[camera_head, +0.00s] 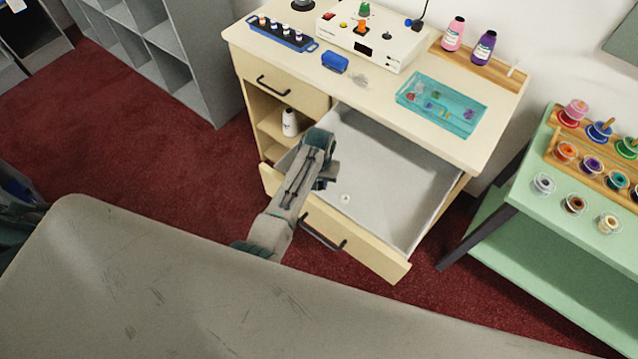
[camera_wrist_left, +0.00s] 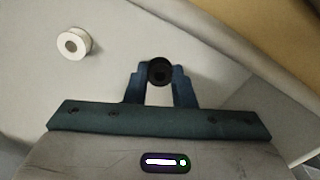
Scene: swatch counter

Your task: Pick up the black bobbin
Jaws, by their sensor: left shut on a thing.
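The black bobbin (camera_wrist_left: 159,71) shows in the left wrist view between the two dark blue fingertips. My left gripper (camera_wrist_left: 159,84) is shut on it, over the pale floor of the open drawer. In the head view my left gripper (camera_head: 328,179) is at the left part of the drawer (camera_head: 400,185), and the arm hides the black bobbin there. I cannot tell whether the bobbin still touches the drawer floor. My right gripper is not in view.
A white bobbin (camera_wrist_left: 73,44) lies in the drawer; it also shows in the head view (camera_head: 346,198). The drawer front (camera_head: 345,240) and side walls stand close around. A teal tray (camera_head: 442,104) sits on the counter above. A green stand (camera_head: 540,215) holds several spools at right.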

